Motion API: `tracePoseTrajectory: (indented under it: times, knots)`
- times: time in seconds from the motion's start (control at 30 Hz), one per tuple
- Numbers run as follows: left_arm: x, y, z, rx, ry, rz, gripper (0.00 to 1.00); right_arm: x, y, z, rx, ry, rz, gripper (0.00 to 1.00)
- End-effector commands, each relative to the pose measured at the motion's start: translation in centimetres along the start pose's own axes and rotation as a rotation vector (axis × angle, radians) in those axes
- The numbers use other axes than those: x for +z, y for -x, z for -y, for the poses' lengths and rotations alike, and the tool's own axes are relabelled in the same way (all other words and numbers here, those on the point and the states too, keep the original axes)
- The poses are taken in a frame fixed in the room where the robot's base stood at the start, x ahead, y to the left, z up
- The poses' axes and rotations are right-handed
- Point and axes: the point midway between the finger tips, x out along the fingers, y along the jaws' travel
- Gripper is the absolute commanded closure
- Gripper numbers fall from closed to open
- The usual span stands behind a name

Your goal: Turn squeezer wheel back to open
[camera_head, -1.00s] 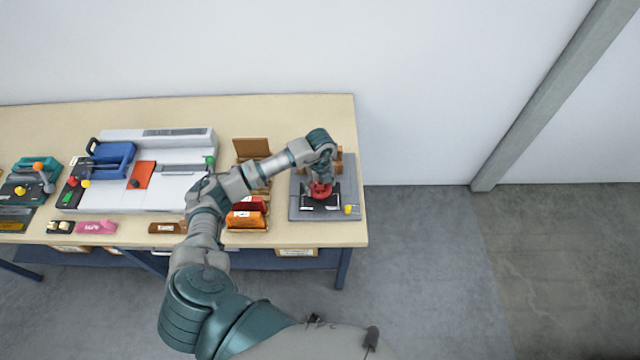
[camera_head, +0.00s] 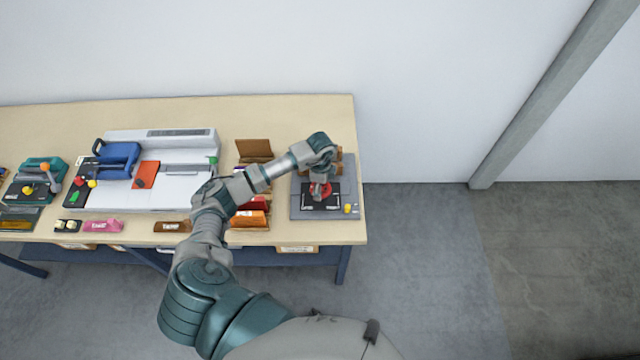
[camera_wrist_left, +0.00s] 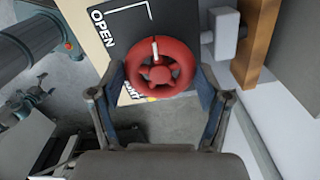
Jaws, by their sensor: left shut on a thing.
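The red squeezer wheel (camera_head: 320,190) sits on the squeezer's black plate at the right end of the table. In the left wrist view the red wheel (camera_wrist_left: 162,68) fills the space between my fingers, with a whitish pointer at its top and the word OPEN on the plate to its upper left. My left gripper (camera_head: 320,184) reaches down onto the wheel from above. In the wrist view my left gripper (camera_wrist_left: 160,82) is shut on the wheel, one finger at each side. The squeezer's grey base (camera_head: 298,205) shows around the plate. My right gripper is not in view.
A yellow knob (camera_head: 348,208) sits at the base's front right corner. Left of the squeezer are orange and red holders (camera_head: 248,218) and a large white machine (camera_head: 150,190) with a blue handle. A wooden block (camera_wrist_left: 257,40) stands beside the wheel. The floor to the right is clear.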

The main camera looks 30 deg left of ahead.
Motion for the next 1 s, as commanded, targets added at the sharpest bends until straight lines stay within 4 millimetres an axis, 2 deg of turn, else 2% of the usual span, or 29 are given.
tracePoseTrajectory:
  times: [0.3, 0.8, 0.83, 0.9, 1.0]
  knots:
    - [-0.16, -0.17, -0.12, 0.003, 0.101, -0.002, 0.59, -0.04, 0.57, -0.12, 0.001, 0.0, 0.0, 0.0]
    - [-0.11, -0.12, -0.03, 0.001, 0.12, -0.002, 0.59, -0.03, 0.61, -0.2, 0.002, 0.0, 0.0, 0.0]
    - [-0.11, -0.11, -0.03, 0.001, 0.119, -0.002, 0.17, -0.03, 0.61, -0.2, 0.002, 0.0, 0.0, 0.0]
    - [-0.09, -0.09, -0.02, 0.0, 0.119, -0.002, 0.0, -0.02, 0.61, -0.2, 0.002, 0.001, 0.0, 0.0]
    - [-0.06, -0.05, -0.02, 0.0, 0.119, -0.002, 0.0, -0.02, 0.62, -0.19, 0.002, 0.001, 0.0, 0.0]
